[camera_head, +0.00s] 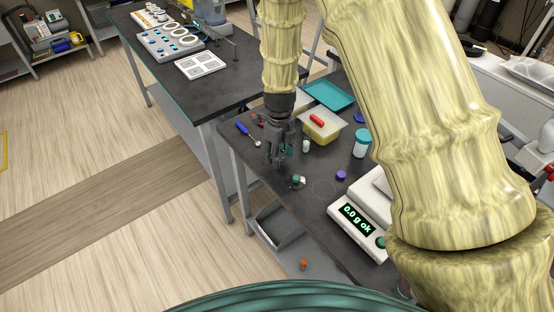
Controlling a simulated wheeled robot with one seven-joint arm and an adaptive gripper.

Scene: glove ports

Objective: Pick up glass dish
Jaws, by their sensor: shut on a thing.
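My gripper (279,157) points down over the left part of the dark table (316,245). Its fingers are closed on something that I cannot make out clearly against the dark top. I cannot pick out the glass dish for certain. A thin, faint ring (323,188) shows on the table to the right of my gripper; it may be a clear rim or a mark on the surface. I cannot tell whether the fingertips touch the table.
Near my gripper are a green-capped vial (297,181), a small white-capped vial (306,146), a yellow tub (320,128) and a purple cap (341,175). A scale (358,217) stands at right, a teal tray (329,95) behind. An orange item (304,264) is low down.

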